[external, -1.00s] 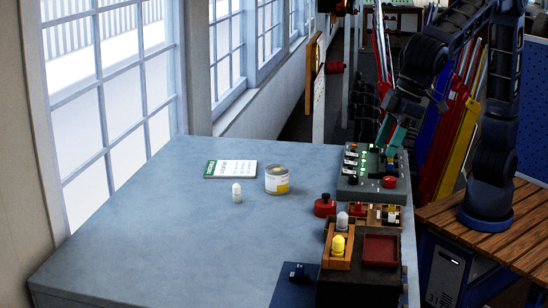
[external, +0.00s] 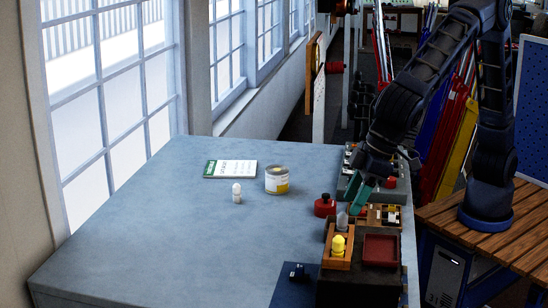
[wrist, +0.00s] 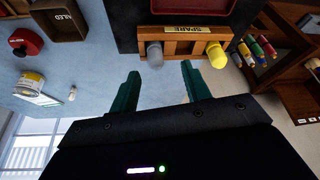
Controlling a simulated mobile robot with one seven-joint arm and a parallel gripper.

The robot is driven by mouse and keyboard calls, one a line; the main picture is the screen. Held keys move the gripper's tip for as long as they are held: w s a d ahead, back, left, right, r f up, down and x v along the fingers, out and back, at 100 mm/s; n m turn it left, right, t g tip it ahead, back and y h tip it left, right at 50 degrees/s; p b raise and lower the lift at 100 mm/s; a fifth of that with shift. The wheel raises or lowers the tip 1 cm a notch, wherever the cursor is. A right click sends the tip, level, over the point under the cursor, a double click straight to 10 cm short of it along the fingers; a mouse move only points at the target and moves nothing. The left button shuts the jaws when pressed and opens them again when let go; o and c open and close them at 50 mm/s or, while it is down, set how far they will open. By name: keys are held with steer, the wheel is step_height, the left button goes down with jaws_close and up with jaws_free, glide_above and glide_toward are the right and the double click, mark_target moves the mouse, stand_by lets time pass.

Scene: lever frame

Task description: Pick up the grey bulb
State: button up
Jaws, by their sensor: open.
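The grey bulb (external: 342,221) stands in a wooden holder (external: 331,262) beside a yellow bulb (external: 339,245). In the wrist view the grey bulb (wrist: 154,53) sits at the left of the holder, whose label reads SPARE, and the yellow bulb (wrist: 216,55) at the right. My gripper (external: 358,203) is open, just above and behind the grey bulb in the external view, partly overlapping it. In the wrist view its two green fingers (wrist: 160,85) are spread with nothing between them. The grey bulb lies ahead of the left finger's side of the gap.
A dark red tray (external: 381,250) is right of the holder. A white bulb (external: 237,192), a can (external: 277,180) and a card (external: 230,169) lie left. The bench's left side is clear.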

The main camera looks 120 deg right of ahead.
mark_target(344, 215)
steer(key=shift+d+x, duration=0.15)
steer(key=shift+x, duration=1.2)
steer(key=shift+d+x, duration=0.15)
steer(key=shift+x, duration=1.2)
steer(key=shift+s, duration=0.15)
jaws_close()
steer(key=shift+r, duration=0.1)
